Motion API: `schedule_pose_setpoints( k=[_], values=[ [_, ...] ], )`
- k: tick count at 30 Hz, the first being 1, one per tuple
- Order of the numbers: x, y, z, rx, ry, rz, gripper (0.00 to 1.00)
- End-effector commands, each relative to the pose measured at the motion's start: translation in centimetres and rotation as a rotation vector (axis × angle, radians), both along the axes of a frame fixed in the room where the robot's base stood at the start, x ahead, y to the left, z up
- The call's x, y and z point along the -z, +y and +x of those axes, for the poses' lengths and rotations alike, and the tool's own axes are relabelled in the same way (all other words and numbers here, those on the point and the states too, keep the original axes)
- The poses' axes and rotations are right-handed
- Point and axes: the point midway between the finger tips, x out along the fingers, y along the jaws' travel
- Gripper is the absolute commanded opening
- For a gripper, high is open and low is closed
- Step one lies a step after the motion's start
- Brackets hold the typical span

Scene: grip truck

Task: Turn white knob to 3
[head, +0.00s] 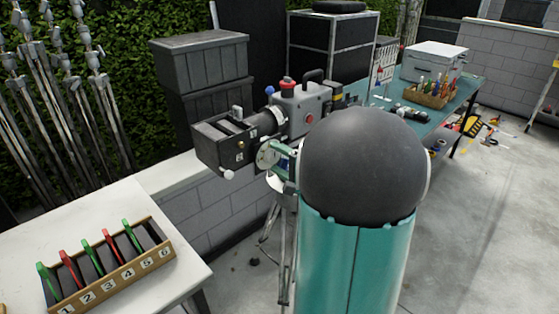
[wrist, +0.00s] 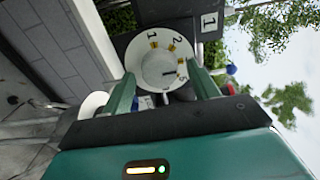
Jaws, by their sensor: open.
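The white knob (wrist: 158,68) sits on a round white dial (wrist: 133,52) in the wrist view. Digits 1 and 2 show at the dial's top. Another digit at its right edge is hard to read. A short dark mark on the knob points right, toward that digit. My gripper (wrist: 162,75) is open, with one green finger on each side of the knob; I cannot tell whether they touch it. In the head view, the dial (head: 265,156) is on the side of a dark camera box (head: 222,145), and my gripper (head: 282,152) is at it, partly hidden by my arm.
Another white round knob (head: 226,175) sticks out low on the camera box. A grey device with a red knob (head: 300,108) is behind it. A tripod leg (head: 270,228) stands below. A white table (head: 120,205) with a numbered rack (head: 118,276) is at left. Open floor lies right.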

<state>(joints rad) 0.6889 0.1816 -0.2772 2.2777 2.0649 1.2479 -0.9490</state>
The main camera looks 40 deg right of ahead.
Motion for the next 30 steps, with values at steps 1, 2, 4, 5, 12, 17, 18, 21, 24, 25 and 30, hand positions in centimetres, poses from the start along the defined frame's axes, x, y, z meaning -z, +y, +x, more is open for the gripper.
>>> schedule_pose_setpoints(
  k=[1, 2, 4, 5, 12, 17, 18, 21, 24, 25, 30],
  values=[
    [0.0, 0.0, 0.0, 0.000, 0.000, 0.000, 0.60],
    [0.0, 0.0, -0.1, 0.000, 0.000, 0.000, 0.60],
    [0.0, -0.1, -0.5, 0.001, 0.000, 0.000, 0.60],
    [-0.1, -0.1, -0.8, 0.002, -0.001, 0.000, 0.60],
    [0.0, -0.2, -5.1, 0.005, 0.000, 0.000, 0.60],
    [-0.1, -0.3, -8.7, 0.004, -0.002, 0.001, 0.60],
    [0.0, -0.4, -9.6, 0.005, 0.000, 0.000, 0.60],
    [0.0, -0.4, -11.4, 0.004, -0.001, 0.000, 0.60],
    [0.0, -0.4, -12.8, 0.003, -0.001, 0.000, 0.60],
    [0.0, -0.4, -13.1, 0.002, 0.000, 0.000, 0.60],
    [0.0, -0.4, -13.8, 0.000, 0.000, 0.000, 0.60]
  ],
)
